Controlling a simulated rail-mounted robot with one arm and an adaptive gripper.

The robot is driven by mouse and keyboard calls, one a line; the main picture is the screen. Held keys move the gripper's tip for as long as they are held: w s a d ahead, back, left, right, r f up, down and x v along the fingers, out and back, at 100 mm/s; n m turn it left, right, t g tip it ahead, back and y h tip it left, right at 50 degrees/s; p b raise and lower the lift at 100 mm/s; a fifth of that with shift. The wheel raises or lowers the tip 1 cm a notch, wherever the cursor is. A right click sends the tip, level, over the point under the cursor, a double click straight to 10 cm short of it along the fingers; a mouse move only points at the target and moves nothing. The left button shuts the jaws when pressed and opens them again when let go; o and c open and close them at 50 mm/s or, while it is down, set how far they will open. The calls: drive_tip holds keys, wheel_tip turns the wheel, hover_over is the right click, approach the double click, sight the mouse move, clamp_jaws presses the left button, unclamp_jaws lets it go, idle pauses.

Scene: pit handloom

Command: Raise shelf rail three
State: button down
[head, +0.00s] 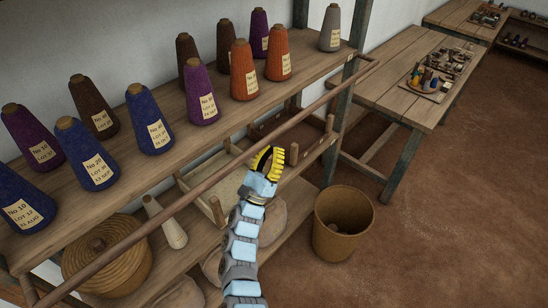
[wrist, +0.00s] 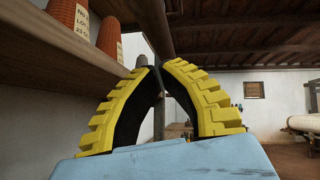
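A long thin brown wooden rail (head: 205,186) runs along the front edge of the upper plank shelf, from lower left to upper right in the head view. No number on the rail is visible.
Several labelled yarn cones (head: 203,95) stand on the upper shelf (head: 222,124). Below are a lidded basket (head: 118,262), a pale cone (head: 167,222) and open trays. A bin (head: 343,228) stands on the floor to the right, before a worktable (head: 393,92). Floor farther right is clear.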

drive_tip(key=shift+w+r, duration=0.1)
drive_tip(key=shift+r, duration=0.45)
drive_tip(key=shift+s+d+r+n+t+y, duration=0.1)
drive_tip(key=shift+r+n+t+y, duration=0.15)
drive_tip(key=shift+n+y, duration=0.35)
drive_tip(key=shift+s+r+n+t+y, duration=0.1)
drive_tip(key=shift+n+t+y, duration=0.2)
drive_tip(key=shift+n+y, duration=0.3)
drive_tip(key=shift+s+d+r+n+t+y, duration=0.1)
drive_tip(key=shift+r+n+t+y, duration=0.15)
drive_tip(key=shift+n+y, duration=0.35)
